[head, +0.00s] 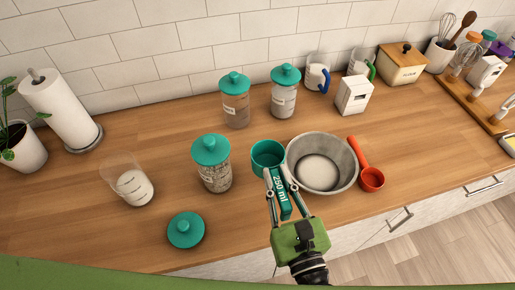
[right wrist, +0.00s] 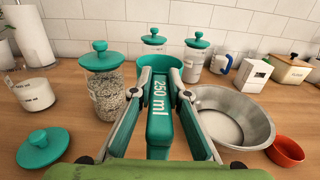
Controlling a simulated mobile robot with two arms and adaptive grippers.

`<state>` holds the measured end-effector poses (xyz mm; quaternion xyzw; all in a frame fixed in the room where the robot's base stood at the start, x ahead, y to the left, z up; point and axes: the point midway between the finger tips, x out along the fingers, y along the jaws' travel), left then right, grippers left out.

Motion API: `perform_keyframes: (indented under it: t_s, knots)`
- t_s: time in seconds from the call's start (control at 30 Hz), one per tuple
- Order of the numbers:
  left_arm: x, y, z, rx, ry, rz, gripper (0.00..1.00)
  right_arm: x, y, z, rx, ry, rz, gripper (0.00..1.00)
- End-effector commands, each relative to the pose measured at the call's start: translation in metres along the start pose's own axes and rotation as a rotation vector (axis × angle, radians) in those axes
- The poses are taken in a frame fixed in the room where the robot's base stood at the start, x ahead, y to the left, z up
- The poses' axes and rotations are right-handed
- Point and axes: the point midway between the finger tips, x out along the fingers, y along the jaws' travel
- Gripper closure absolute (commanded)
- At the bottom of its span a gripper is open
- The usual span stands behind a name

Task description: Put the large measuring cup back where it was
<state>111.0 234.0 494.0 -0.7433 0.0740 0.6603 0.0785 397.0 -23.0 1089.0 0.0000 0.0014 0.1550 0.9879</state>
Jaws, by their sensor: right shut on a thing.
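The large measuring cup (head: 268,154) is teal, with a handle marked 250 ml. My right gripper (head: 280,185) is shut on its handle, and the handle also shows between the fingers in the right wrist view (right wrist: 160,112). The cup's bowl points away from me, between a lidded jar (head: 214,170) and a metal bowl (head: 321,165). I cannot tell whether the cup touches the counter. A smaller red measuring cup (head: 372,179) lies to the right of the metal bowl. My left gripper is not in view.
A loose teal lid (head: 186,230) and an open jar with white contents (head: 133,187) are on the left. Two lidded jars (head: 236,100) (head: 285,92), a white timer-like box (head: 353,96) and glass jugs (head: 317,74) stand behind. The wooden counter (head: 100,225) is clear at front left.

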Motion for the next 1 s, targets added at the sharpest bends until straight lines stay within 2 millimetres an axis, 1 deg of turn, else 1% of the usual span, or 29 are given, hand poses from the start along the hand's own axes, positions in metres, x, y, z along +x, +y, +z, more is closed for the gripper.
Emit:
perform_keyframes:
  t_s: [0.07, 0.17, 0.27, 0.33, 0.43, 0.53, 0.6, 0.67, 0.73, 0.9, 1.0]
  knots:
    - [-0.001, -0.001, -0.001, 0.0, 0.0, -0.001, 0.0, 0.002, 0.0, -0.001, 0.0, 0.0, 0.0, 1.0]
    - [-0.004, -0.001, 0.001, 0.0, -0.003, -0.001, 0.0, 0.013, -0.001, -0.004, 0.0, -0.002, 0.0, 1.0]
    - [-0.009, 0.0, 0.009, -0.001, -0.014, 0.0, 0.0, 0.033, -0.004, -0.011, -0.001, -0.003, 0.0, 1.0]
    - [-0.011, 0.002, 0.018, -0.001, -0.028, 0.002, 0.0, 0.049, -0.005, -0.018, -0.001, -0.004, -0.001, 1.0]
    - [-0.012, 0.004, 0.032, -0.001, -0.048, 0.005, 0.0, 0.071, -0.007, -0.029, -0.001, -0.003, 0.0, 1.0]
    - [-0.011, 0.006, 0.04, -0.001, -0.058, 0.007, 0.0, 0.093, -0.01, -0.04, -0.001, -0.003, -0.001, 1.0]
    - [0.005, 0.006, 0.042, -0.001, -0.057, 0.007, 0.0, 0.104, -0.011, -0.062, -0.004, -0.002, 0.002, 1.0]
    - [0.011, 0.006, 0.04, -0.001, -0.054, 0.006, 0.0, 0.113, -0.011, -0.072, -0.003, -0.002, 0.001, 1.0]
    - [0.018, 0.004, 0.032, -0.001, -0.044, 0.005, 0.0, 0.121, -0.012, -0.081, -0.003, -0.002, 0.001, 1.0]
    - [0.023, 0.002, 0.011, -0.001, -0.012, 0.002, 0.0, 0.131, -0.013, -0.091, 0.0, 0.0, 0.001, 1.0]
    - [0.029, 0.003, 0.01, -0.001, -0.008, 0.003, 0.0, 0.137, -0.014, -0.1, -0.002, -0.001, 0.0, 1.0]
